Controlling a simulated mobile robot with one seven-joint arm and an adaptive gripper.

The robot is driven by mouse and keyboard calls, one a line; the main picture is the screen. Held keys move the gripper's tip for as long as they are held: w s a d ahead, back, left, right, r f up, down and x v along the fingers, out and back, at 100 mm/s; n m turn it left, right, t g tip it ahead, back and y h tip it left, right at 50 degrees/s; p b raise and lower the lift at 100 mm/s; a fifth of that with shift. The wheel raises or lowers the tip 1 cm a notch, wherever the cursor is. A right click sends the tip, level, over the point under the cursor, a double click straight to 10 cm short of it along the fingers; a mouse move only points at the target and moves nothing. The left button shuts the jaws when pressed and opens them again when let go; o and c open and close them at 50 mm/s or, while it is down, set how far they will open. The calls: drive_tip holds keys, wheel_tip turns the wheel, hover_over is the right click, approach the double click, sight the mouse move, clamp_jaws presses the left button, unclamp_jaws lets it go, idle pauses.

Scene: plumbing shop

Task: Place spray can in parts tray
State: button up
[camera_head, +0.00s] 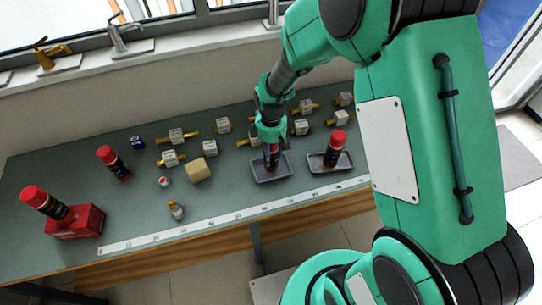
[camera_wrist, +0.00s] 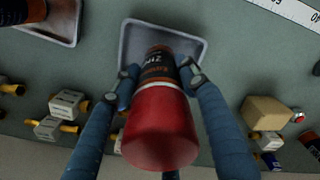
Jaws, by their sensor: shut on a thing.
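My gripper (camera_head: 271,140) is shut on a dark spray can with a red cap (camera_wrist: 160,125), its fingers on either side of the can's body. The can (camera_head: 273,158) points cap up toward the wrist camera, its lower end over or inside a grey parts tray (camera_head: 270,181). The tray's rim also shows in the wrist view (camera_wrist: 124,40). I cannot tell whether the can touches the tray floor; my fingers and the cap hide part of it.
A second tray (camera_head: 318,170) to the right holds another red-capped can (camera_head: 336,143). More such cans stand at left, one (camera_head: 111,160) on the bench and one (camera_head: 45,202) on a red box (camera_head: 82,222). Valve boxes, a tan block (camera_head: 198,170) and a small bottle (camera_head: 176,210) lie around.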

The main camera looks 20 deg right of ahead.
drive_tip(key=shift+f, duration=0.8)
drive_tip(key=shift+f, duration=0.1)
drive_tip(key=o, duration=1.4)
wheel_tip(320, 180, up, 12)
drive_tip(key=shift+r+p, duration=0.1)
drive_tip(key=shift+p, duration=0.55)
